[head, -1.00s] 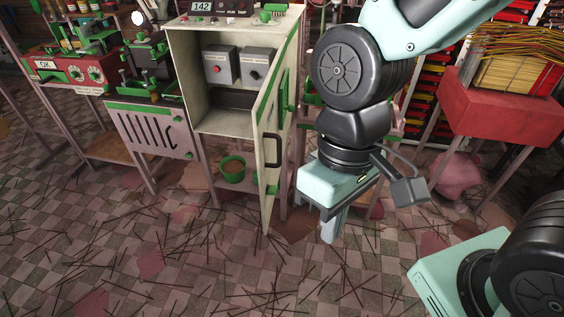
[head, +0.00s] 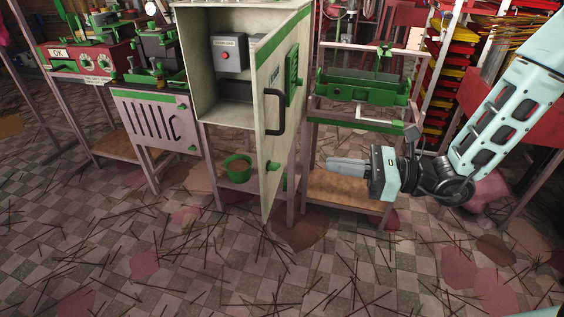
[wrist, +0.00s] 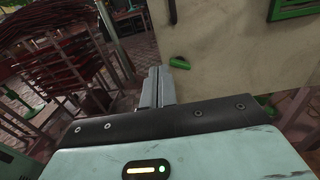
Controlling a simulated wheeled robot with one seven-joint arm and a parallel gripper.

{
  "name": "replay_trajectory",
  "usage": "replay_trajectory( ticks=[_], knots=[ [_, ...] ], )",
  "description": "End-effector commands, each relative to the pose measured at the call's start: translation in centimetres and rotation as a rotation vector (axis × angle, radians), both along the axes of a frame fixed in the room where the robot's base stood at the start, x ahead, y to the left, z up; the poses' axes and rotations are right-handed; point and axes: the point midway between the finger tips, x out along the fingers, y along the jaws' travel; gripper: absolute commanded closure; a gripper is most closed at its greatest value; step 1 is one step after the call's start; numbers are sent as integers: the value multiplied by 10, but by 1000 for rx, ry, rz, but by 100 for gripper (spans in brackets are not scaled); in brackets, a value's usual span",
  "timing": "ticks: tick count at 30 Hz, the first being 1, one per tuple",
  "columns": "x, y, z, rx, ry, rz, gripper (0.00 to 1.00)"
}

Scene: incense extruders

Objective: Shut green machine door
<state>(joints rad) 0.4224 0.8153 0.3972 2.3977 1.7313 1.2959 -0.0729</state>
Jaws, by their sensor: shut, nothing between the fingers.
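The machine door (head: 268,155) is a cream panel with a green top band, a dark handle (head: 273,112), a green vent (head: 292,77) and a small green knob low down. It stands wide open, swung out from the right side of the cream cabinet (head: 203,70). The cabinet's interior is exposed. My gripper (head: 330,165) is to the right of the door's outer face, low down, with its fingers together and pointing left toward it. It looks apart from the door. The wrist view shows the shut, empty fingers (wrist: 158,78) in front of the cream panel (wrist: 225,55) and its green knob (wrist: 180,63).
A low bench with a green tray (head: 362,88) and a wooden shelf (head: 345,192) stands behind my gripper. A grey box with a red button (head: 227,55) is inside the cabinet. A green bucket (head: 237,168) sits beneath it. Thin sticks litter the open checkered floor (head: 200,260).

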Motion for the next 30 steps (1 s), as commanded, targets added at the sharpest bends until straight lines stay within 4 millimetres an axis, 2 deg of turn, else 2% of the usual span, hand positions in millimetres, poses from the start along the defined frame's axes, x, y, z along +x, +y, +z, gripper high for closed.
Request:
replay_trajectory(
  ticks=[9,15,21,30],
  knots=[
    [16,63,0,-2,-2,9,100],
    [26,97,0,-3,-2,7,100],
    [33,117,0,-2,-1,4,100],
    [34,121,0,-3,0,4,100]
  ],
)
